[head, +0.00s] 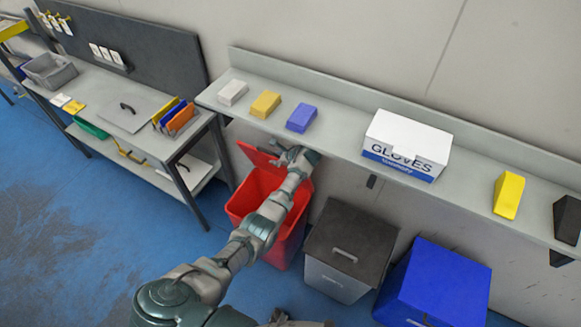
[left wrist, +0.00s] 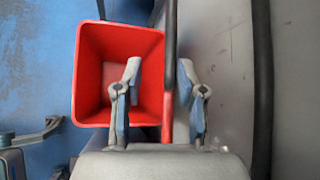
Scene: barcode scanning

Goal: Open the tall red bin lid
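The tall red bin (head: 262,196) stands on the floor under the wall shelf. Its red lid (head: 262,160) is raised and leans back toward the wall, so the bin's inside shows. My left gripper (head: 283,150) is at the raised lid, its arm crossing in front of the bin. In the left wrist view the red bin (left wrist: 92,75) is open and looks empty. The lid (left wrist: 167,105) shows nearly edge-on between the two parted fingers of my left gripper (left wrist: 160,75). I cannot tell whether a finger touches it. A small part at the bottom edge may be my right gripper (head: 282,318).
A grey bin (head: 345,250) and a blue bin (head: 440,280) stand right of the red bin. The shelf (head: 340,130) above carries boxes and a glove box (head: 407,145). A workbench (head: 130,110) stands at left. The blue floor in front is clear.

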